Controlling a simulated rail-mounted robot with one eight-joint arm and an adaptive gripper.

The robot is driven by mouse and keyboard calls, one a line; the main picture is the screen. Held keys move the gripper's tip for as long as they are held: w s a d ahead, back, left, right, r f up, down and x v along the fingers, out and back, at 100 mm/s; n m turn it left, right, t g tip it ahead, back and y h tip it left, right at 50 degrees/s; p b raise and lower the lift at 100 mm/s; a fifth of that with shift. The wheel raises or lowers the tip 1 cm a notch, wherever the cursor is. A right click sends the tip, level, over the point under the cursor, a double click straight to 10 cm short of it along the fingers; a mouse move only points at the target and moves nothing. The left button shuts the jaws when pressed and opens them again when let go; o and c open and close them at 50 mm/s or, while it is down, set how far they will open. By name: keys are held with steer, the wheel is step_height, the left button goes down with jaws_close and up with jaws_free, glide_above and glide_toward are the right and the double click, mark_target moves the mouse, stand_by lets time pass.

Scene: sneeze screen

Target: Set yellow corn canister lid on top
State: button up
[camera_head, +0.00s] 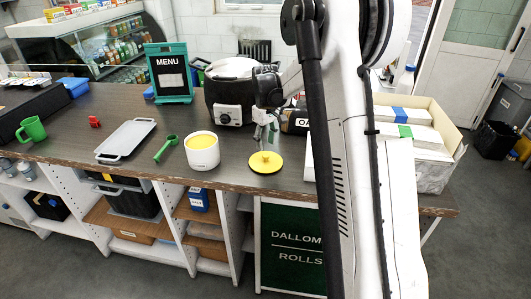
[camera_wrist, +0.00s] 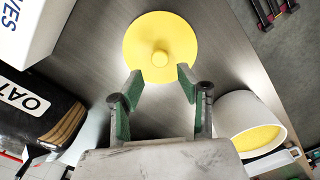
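The yellow lid (camera_head: 266,162), a round flat disc with a small knob, lies on the counter near its front edge. The white canister (camera_head: 203,156) with yellow corn inside stands upright and uncovered to the left of the lid. My gripper (camera_head: 265,142) is above the lid. In the wrist view my gripper (camera_wrist: 159,80) is open, with its green-padded fingers apart and nothing between them. The lid (camera_wrist: 160,28) and its knob show just beyond the fingertips. The canister (camera_wrist: 230,112) shows at the right, partly behind my gripper.
A green spoon (camera_head: 166,148) and a grey tray (camera_head: 125,140) lie left of the canister. A black cooker (camera_head: 230,85) and a dark container marked OAT (camera_wrist: 40,110) stand behind the lid. A box of cartons (camera_head: 436,165) is at the right. The counter's front edge is close.

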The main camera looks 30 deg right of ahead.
mark_target(265, 155)
steer(key=s+a+r+t, duration=0.1)
steer(key=s+a+r, duration=0.2)
steer(key=r, duration=0.3)
steer(key=s+a+r, duration=0.3)
steer(key=r, duration=0.3)
steer(key=s+a+r+m+t, duration=0.1)
steer(key=s+a+r, duration=0.2)
steer(key=s+a, duration=0.15)
steer(key=s+a+r+t, duration=0.2)
steer(key=s+a, duration=0.1)
steer(key=s, duration=0.2)
steer(key=s+a+f+m+t, duration=0.1)
steer(key=s+a, duration=0.3)
steer(key=s, duration=0.4)
steer(key=s+a+f+t, duration=0.2)
steer(key=s+a, duration=0.1)
steer(key=s, duration=0.6)
steer(key=shift+s+a+f+m, duration=0.15)
steer(key=shift+a+f+m, duration=0.1)
steer(key=shift+a+m, duration=0.15)
step_height(265, 155, down, 5)
steer(key=b, duration=0.5)
steer(key=shift+f, duration=0.1)
